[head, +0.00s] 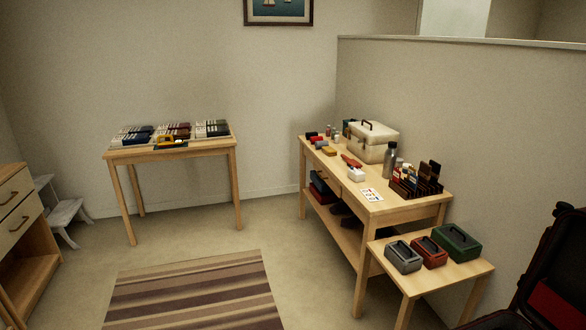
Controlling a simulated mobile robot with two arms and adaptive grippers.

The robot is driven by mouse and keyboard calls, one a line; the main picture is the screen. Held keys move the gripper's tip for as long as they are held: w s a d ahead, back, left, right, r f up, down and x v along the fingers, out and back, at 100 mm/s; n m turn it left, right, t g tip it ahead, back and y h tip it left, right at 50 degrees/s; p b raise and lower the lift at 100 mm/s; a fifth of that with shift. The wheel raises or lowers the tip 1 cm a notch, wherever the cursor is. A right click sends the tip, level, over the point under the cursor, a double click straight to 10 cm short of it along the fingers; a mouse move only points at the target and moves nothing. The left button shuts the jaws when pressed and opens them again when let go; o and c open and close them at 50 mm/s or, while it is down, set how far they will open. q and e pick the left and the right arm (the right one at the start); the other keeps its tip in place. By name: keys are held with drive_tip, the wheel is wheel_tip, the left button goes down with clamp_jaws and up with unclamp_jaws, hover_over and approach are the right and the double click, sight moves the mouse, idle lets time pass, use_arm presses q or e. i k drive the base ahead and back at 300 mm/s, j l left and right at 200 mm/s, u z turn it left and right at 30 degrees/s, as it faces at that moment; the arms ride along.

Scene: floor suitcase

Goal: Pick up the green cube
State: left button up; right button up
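I cannot make out a clear green cube in the head view. The plainest green thing is a green box with a dark handle (457,243) on the low table at the right. A small dark greenish thing (348,128) stands at the back of the long table, partly behind the cream case; its shape is too small to tell. Neither of my grippers shows.
The long table (400,212) holds a cream case (372,144), a grey bottle (390,160) and small items. The low table (474,268) also holds grey (403,257) and red (430,252) boxes. A dark suitcase (558,265) stands open at right. Floor around the striped rug (195,290) is clear.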

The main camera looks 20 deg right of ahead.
sight(460, 247)
drive_tip(key=i+z, duration=0.1)
drive_tip(key=i, duration=0.9)
drive_tip(key=i+j+z, duration=0.1)
drive_tip(key=i, duration=0.9)
drive_tip(key=i+j+z, duration=0.2)
drive_tip(key=z, duration=1.9)
